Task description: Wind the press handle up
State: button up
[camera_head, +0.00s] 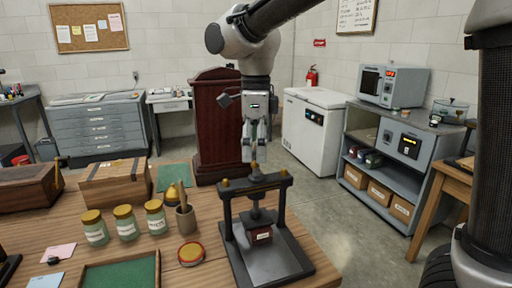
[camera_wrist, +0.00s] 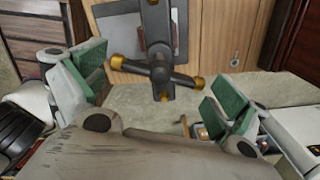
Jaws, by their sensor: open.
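The press (camera_head: 238,232) is a black metal frame with brass caps on its crossbeam, standing on the wooden table near its right front edge. A dark red block (camera_head: 262,236) sits under its plate. The press handle (camera_head: 255,172) shows at the top of the spindle with a brass end, partly hidden by my gripper. In the wrist view the press (camera_wrist: 160,68) appears as crossed dark bars with brass ends. My gripper (camera_head: 254,155) points down just above the press.
A wooden box (camera_head: 115,184) is behind.

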jog(key=shift+s, duration=0.1)
jog(key=c, duration=1)
jog(key=shift+c, duration=0.3)
jog(key=shift+o, duration=0.7)
jog(key=shift+d+f, duration=0.1)
jog(key=shift+f, duration=0.05)
